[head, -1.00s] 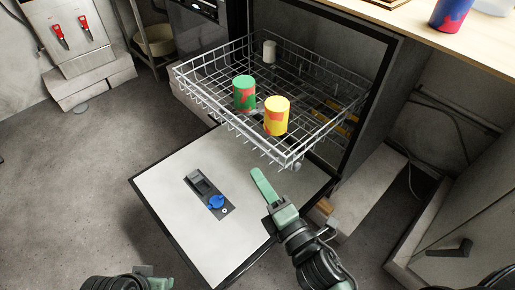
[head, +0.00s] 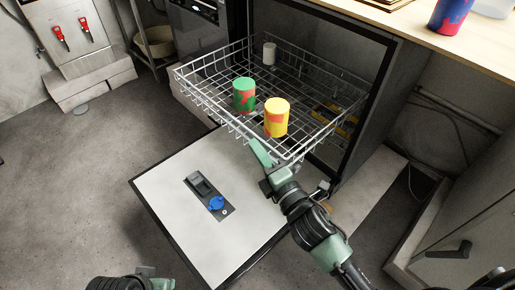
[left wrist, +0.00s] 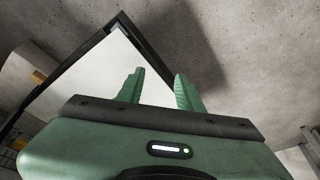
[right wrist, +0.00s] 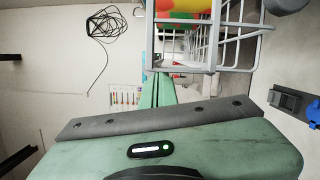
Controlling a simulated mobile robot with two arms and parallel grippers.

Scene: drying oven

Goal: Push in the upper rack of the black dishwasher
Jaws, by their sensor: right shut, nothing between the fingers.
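The upper rack (head: 286,163), a grey wire basket, is pulled out of the black dishwasher (head: 366,112), above its open, lowered door (head: 160,190). In the right wrist view the fingers (right wrist: 157,88) end close to the rack's rim (right wrist: 184,68); contact is unclear. My left gripper (left wrist: 160,88) is open and empty, low at the front left.
A wooden counter (head: 430,45) with a blue-and-red cup (head: 452,14) is at the upper right. A blue knob (head: 216,203) sits on the door's inner face. A cabinet (head: 470,215) stands at the right. The floor left of the door is clear.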

